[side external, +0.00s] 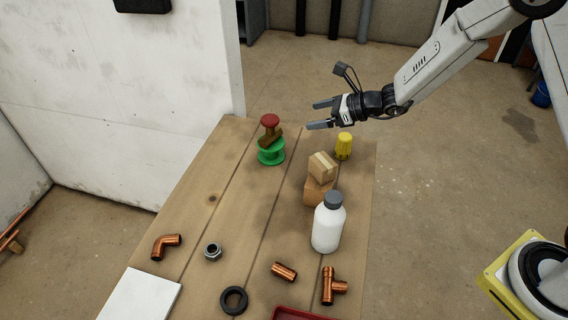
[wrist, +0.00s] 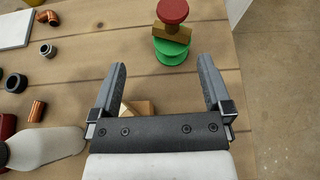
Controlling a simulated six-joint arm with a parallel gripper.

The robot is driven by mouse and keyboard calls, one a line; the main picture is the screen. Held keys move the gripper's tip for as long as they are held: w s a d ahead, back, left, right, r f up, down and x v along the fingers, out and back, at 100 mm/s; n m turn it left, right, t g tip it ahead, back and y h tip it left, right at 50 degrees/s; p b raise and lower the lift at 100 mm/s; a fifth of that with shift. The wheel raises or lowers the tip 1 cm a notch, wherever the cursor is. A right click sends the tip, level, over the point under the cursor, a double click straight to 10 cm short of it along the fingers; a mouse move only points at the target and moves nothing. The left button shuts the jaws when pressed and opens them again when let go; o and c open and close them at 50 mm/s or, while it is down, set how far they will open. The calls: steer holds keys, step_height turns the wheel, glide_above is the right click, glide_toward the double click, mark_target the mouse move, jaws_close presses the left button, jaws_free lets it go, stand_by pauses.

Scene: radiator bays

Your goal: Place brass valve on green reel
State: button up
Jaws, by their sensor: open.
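The brass valve (side external: 270,136) with its red handwheel sits upright on the green reel (side external: 271,157) at the far end of the wooden table. In the wrist view the valve's brass body (wrist: 172,32) rests on the top flange of the green reel (wrist: 171,50), with the red wheel above it. My gripper (side external: 319,114) is open and empty, above the table and to the right of the valve, apart from it. In the wrist view the open fingers of my gripper (wrist: 162,75) point toward the reel with a gap between them and it.
Two stacked cardboard boxes (side external: 319,182), a yellow object (side external: 343,146) and a white bottle (side external: 328,224) stand along the right side of the table. Copper fittings (side external: 166,246), a nut (side external: 212,251), a black ring (side external: 233,300) and a white panel (side external: 140,296) lie nearer. The table's middle left is clear.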

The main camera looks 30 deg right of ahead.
steer(key=s+n+g, duration=0.1)
steer(key=s+n, duration=0.1)
steer(key=s, duration=0.1)
steer(key=s+a+n+g, duration=0.1)
steer(key=s+n+g, duration=0.1)
steer(key=s+n, duration=0.1)
steer(key=shift+s+a+n+g, duration=0.2)
steer(key=shift+s+n+g, duration=0.1)
steer(key=shift+s, duration=0.1)
steer(key=s+d+n+g+h, duration=0.1)
steer(key=s+d+n+h, duration=0.2)
steer(key=s+n, duration=0.3)
steer(key=s+d+n+g+h, duration=0.1)
steer(key=s+d+n+h, duration=0.2)
steer(key=s+n, duration=0.3)
steer(key=s+d+r+n+g+h, duration=0.1)
steer(key=s+d+n+h, duration=0.2)
steer(key=s+n, duration=0.3)
steer(key=n, duration=0.3)
steer(key=shift+s, duration=0.25)
